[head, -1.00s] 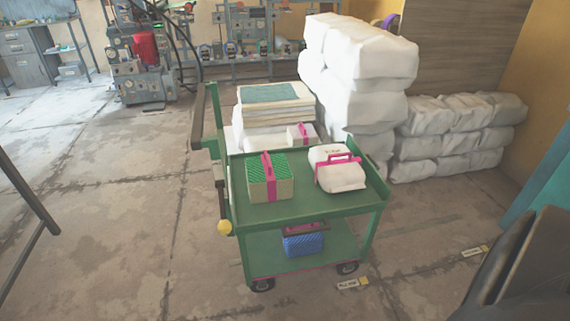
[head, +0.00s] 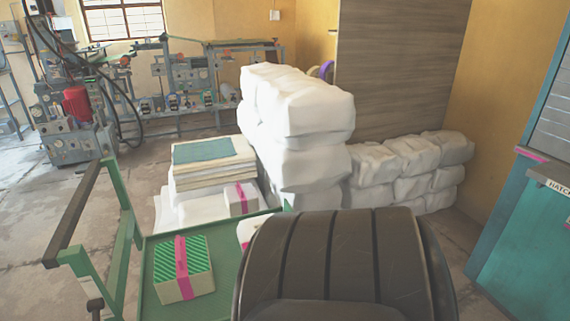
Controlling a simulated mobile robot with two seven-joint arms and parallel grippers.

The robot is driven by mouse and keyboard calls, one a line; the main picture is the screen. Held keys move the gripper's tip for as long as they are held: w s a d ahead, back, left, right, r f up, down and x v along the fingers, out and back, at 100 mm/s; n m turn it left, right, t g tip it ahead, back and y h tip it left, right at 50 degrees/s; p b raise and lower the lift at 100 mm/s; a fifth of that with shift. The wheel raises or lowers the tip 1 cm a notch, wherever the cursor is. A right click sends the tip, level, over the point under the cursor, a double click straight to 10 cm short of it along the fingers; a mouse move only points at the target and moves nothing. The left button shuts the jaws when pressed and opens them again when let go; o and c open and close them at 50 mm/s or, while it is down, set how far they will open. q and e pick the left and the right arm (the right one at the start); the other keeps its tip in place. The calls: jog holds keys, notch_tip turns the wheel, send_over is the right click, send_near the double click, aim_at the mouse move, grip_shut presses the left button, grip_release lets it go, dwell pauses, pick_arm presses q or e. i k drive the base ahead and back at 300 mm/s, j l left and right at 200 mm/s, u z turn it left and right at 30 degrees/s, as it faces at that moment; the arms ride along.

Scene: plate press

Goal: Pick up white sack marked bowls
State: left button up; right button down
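A white sack (head: 246,232) stands on the top tray of the green cart (head: 222,248). Only a small left part of it shows, with a bit of pink strap; the rest is hidden behind a large dark link of my own arm. No marking on it can be read from here. Neither of my grippers shows in the head view, so I cannot see either one relative to the sack.
A green-topped block with a pink strap (head: 184,268) sits on the tray's left. Behind the cart are stacked boards (head: 212,170), a small strapped white package (head: 240,199) and tall white sacks (head: 297,108). A teal hatch cabinet (head: 532,235) stands at right.

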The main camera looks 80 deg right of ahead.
aim_at(246, 228)
jog(key=k+l, duration=0.1)
jog(key=l, duration=0.45)
jog(key=k+l, duration=0.1)
jog(key=l, duration=0.4)
jog(key=k+l, duration=0.1)
jog(key=l, duration=0.45)
jog(key=k+l, duration=0.1)
jog(key=l, duration=0.4)
jog(key=k+l, duration=0.1)
jog(key=l, duration=0.45)
